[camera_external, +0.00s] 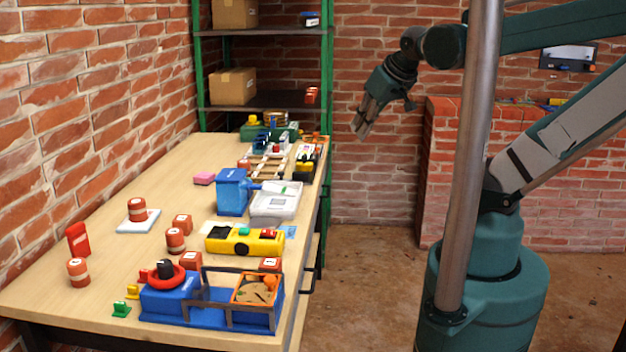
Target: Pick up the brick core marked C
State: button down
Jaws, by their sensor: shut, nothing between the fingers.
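Several round brick-coloured cores with pale bands are on the wooden table. One core (137,209) stands on a white plate (152,217), one core (175,241) stands near the table's middle, and one core (78,272) is at the left. The markings are too small to read, so I cannot tell which is C. My gripper (361,131) is shut and empty. It points downward in the air to the right of the table, away from the cores.
A blue tray (205,318) with a black-framed rail stands at the table's front.

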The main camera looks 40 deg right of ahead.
jog(key=c, duration=1.8)
grip_release()
